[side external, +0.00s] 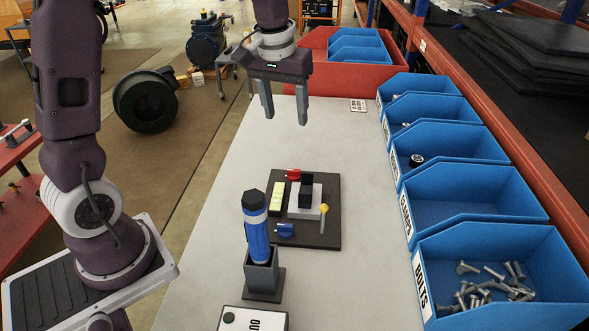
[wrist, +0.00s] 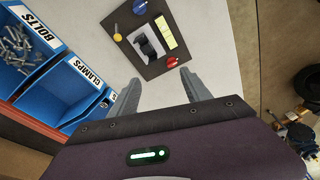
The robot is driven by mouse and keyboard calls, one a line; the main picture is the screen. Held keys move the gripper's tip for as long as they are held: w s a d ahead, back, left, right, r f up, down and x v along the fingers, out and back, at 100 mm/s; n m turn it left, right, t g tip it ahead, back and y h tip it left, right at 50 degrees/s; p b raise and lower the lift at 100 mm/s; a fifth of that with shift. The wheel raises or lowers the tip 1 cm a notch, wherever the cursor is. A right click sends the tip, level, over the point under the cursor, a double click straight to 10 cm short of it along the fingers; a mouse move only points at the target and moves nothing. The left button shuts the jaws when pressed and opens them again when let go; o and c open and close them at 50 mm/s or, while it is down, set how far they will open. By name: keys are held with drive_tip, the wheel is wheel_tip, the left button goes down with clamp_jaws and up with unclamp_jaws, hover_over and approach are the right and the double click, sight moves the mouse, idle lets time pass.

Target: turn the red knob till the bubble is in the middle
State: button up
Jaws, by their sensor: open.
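The red knob (side external: 294,174) sits at the far edge of a dark base plate (side external: 322,236) on the grey table. It also shows in the wrist view (wrist: 172,62), just beyond my fingertips. A pale yellow-green strip (side external: 277,199), which may be the bubble level, lies beside it; in the wrist view it is the yellow strip (wrist: 165,33). I cannot make out the bubble. A blue knob (side external: 285,230) and a yellow knob (side external: 324,209) are on the same plate, around a white block with a black part (side external: 306,190). My gripper (side external: 285,116) is open and empty, above the table and apart from the knob.
A blue cylinder with a black cap (side external: 256,228) stands in a dark holder (side external: 264,277) near the plate. Blue bins (side external: 466,193) line the right side, one holding bolts (side external: 490,280). A labelled white box (side external: 252,320) is at the front.

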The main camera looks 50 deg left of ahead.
sight(294, 170)
drive_tip(key=w+a+f+n, duration=0.1)
drive_tip(key=w+a+f, duration=0.1)
drive_tip(key=f, duration=0.3)
drive_tip(key=w+a+f+n+g, duration=0.1)
drive_tip(key=w+a+f, duration=0.1)
drive_tip(key=f, duration=0.3)
drive_tip(key=w+a+f+n+g, duration=0.1)
drive_tip(key=w+a+f, duration=0.2)
drive_tip(key=w+f, duration=0.1)
drive_tip(key=shift+f+h, duration=0.4)
drive_tip(key=shift+f, duration=0.45)
wheel_tip(294, 170, down, 8)
drive_tip(key=shift+r, duration=0.25)
drive_tip(key=shift+c, duration=0.5)
clamp_jaws()
